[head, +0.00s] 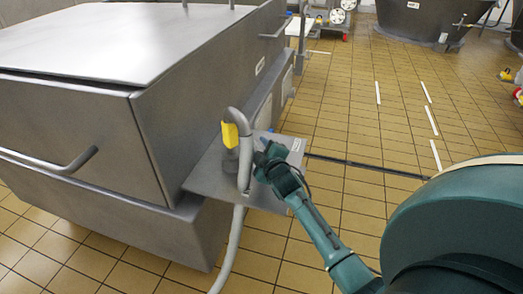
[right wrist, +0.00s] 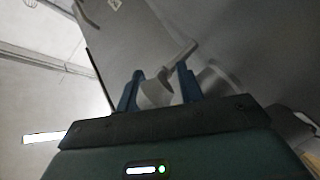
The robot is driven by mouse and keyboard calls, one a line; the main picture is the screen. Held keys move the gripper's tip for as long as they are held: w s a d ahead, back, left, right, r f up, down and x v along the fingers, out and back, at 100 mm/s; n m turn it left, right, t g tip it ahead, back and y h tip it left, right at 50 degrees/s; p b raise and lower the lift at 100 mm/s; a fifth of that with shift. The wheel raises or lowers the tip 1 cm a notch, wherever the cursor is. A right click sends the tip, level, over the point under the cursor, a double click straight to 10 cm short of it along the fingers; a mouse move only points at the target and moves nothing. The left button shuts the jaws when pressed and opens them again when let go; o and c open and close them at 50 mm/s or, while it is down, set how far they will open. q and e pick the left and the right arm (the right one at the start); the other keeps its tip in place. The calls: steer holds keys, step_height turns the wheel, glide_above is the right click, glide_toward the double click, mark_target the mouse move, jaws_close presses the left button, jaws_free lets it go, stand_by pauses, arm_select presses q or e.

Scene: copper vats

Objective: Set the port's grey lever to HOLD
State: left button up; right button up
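In the right wrist view, a pale grey lever (right wrist: 181,57) slants up to the right from a rounded grey hub (right wrist: 156,91). The two blue fingers of my right gripper (right wrist: 160,88) stand apart, one on each side of the hub. I cannot tell whether they touch it. In the head view, my right gripper (head: 265,150) is at the grey metal plate (head: 205,182), just right of an upright bent grey pipe. The lever cannot be made out there, and no HOLD marking is readable. My left gripper is not in view.
A large grey metal vat (head: 90,120) with a flat lid (head: 110,40) fills the left. The bent pipe (head: 244,165) carries a yellow part (head: 230,134), and a pale hose (head: 232,245) runs down to the floor. The tiled floor (head: 350,115) is open to the right.

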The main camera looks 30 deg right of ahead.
steer(key=shift+c, duration=0.3)
jaws_close()
